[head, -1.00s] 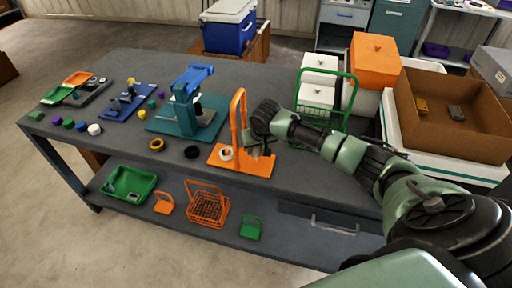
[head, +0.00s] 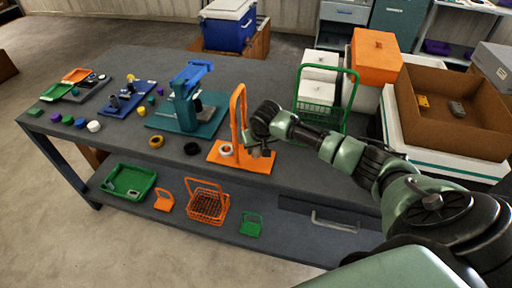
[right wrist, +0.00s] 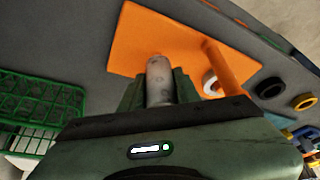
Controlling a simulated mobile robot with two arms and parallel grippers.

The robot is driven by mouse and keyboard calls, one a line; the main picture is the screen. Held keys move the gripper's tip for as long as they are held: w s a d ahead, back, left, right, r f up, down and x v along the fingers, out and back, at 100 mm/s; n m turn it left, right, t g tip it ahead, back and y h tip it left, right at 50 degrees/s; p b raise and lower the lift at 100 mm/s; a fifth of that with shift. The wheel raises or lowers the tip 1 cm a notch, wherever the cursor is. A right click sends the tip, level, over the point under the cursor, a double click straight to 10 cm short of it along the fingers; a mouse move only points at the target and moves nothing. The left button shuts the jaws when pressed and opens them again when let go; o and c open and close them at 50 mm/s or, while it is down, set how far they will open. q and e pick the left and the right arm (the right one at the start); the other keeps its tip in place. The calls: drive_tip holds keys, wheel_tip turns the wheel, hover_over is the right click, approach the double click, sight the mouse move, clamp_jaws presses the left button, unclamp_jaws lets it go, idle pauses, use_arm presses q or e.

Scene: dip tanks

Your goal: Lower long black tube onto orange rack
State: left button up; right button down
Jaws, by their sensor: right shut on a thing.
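The orange rack (head: 228,158) is a flat plate with a tall narrow upright on the bench; it also shows in the right wrist view (right wrist: 135,42). My right gripper (head: 262,151) is over the plate's right part, right of the upright. In the right wrist view, my right gripper (right wrist: 158,88) is shut on a tube (right wrist: 159,78) that looks grey rather than black. Its lower part is hidden by the gripper. I cannot tell whether the tube touches the plate. A white ring (head: 226,150) sits at the upright's foot. My left gripper is not in view.
A green wire basket (head: 318,112) stands right behind my right arm. A black ring (head: 192,148) and a yellow ring (head: 156,142) lie left of the rack. A teal stand (head: 187,115) is farther left. An open cardboard box (head: 450,125) is at right.

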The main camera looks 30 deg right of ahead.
drive_tip(key=shift+f, duration=0.7)
idle(0.5)
drive_tip(key=c, duration=0.9)
unclamp_jaws()
drive_tip(key=shift+c, duration=0.2)
drive_tip(key=shift+o, duration=0.3)
drive_tip(key=o, duration=0.4)
wheel_tip(320, 180, up, 8)
drive_tip(key=p, duration=0.8)
